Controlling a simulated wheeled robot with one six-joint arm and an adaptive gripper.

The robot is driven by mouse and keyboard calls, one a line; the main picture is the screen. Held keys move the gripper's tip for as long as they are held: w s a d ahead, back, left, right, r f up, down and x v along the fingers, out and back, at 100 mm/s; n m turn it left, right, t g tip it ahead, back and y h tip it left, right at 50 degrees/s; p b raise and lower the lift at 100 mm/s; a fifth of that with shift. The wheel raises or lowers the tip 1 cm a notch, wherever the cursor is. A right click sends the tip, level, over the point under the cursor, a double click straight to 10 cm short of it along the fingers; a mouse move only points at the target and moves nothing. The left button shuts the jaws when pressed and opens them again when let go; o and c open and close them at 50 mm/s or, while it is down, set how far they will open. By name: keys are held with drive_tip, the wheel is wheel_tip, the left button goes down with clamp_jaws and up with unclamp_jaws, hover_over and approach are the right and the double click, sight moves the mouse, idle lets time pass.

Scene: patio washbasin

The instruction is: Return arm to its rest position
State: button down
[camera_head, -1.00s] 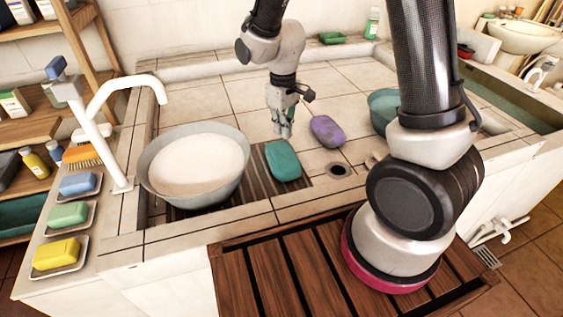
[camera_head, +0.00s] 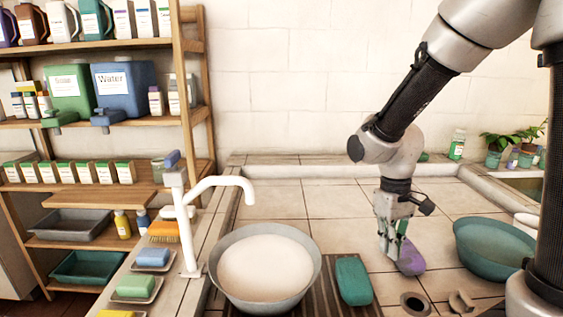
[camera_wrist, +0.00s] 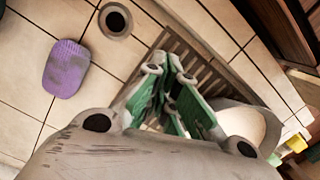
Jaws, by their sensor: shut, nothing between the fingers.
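My gripper (camera_head: 391,254) hangs over the tiled basin top (camera_head: 320,205), fingers pointing down, shut and empty. Its green finger pads (camera_wrist: 172,70) show in the wrist view. In the head view it partly overlaps a purple oval bar (camera_head: 411,262), which lies on the tiles. In the wrist view the bar (camera_wrist: 66,68) lies apart from the fingers, at the left. My arm comes in from the upper right and bends down to the gripper.
A teal bar (camera_head: 353,281) lies on a dark slatted rack beside a grey bowl (camera_head: 219,276) of whitish contents. A teal basin (camera_head: 492,247) stands right of the gripper. A white faucet (camera_head: 222,184) and shelves (camera_head: 192,110) stand left. A drain hole (camera_head: 414,304) lies in front.

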drive_tip(key=s+d+r+m+t, duration=0.2)
drive_tip(key=s+d+r, duration=0.3)
drive_tip(key=r, duration=0.3)
drive_tip(key=s+d+r+m+t, duration=0.2)
drive_tip(key=s+d+r+t, duration=0.2)
drive_tip(key=r, duration=0.4)
drive_tip(key=shift+s+d+r, duration=0.15)
drive_tip(key=shift+s+d, duration=0.55)
drive_tip(key=shift+s, duration=0.5)
